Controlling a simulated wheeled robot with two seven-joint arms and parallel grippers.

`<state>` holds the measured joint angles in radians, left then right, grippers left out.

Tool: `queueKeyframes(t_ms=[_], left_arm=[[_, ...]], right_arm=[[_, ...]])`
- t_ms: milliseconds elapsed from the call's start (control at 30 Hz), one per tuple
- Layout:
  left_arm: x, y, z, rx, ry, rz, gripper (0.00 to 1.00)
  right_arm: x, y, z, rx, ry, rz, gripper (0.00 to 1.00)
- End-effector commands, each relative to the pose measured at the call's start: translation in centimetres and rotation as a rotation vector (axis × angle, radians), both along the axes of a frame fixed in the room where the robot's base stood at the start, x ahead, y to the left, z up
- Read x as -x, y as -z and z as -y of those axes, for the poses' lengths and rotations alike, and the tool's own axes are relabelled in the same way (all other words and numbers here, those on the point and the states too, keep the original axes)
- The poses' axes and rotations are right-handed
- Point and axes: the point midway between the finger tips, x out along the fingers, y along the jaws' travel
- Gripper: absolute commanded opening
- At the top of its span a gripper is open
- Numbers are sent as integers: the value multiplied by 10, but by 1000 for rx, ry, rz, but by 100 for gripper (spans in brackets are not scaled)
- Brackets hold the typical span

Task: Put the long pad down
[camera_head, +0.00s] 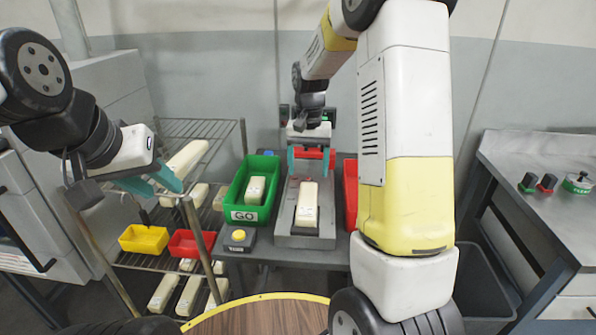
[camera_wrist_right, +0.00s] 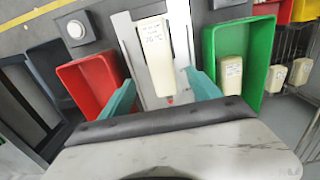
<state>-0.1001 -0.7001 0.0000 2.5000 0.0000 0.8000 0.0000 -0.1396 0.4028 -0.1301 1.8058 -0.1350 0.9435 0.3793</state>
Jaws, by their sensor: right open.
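A long cream pad (camera_head: 188,157) is at the upper part of the wire rack, tilted in the picture. My left gripper (camera_head: 155,183) has its teal fingers right at the pad's lower end. One finger overlaps the pad, so I cannot tell whether the fingers grip it or whether it rests on the shelf. My right gripper (camera_head: 312,157) is open above the grey fixture (camera_head: 291,241). A labelled cream pad (camera_head: 307,203) lies in that fixture. In the right wrist view this pad (camera_wrist_right: 155,60) lies ahead of the spread fingers (camera_wrist_right: 162,95), not held.
A green GO bin (camera_head: 232,190) holding a cream pad stands left of the fixture, a red bin (camera_head: 350,192) right of it. A yellow button (camera_head: 239,235) is in front. The rack carries yellow (camera_head: 143,238) and red trays (camera_head: 190,243) and several pads. A grey bench (camera_head: 540,160) stands right.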

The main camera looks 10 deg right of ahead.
Motion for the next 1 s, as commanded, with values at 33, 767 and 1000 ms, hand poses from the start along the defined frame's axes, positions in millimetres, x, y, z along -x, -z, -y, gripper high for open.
queueKeyframes(t_ms=[33,767,1000], left_arm=[[0,0,0,0,0,0,36],[0,0,0,0,0,0,36],[0,0,0,0,0,0,36]], right_arm=[[0,-5,0,0,0,2,72],[204,-151,-17,-117,-268,475,72],[240,-150,-21,-106,-322,564,72]])
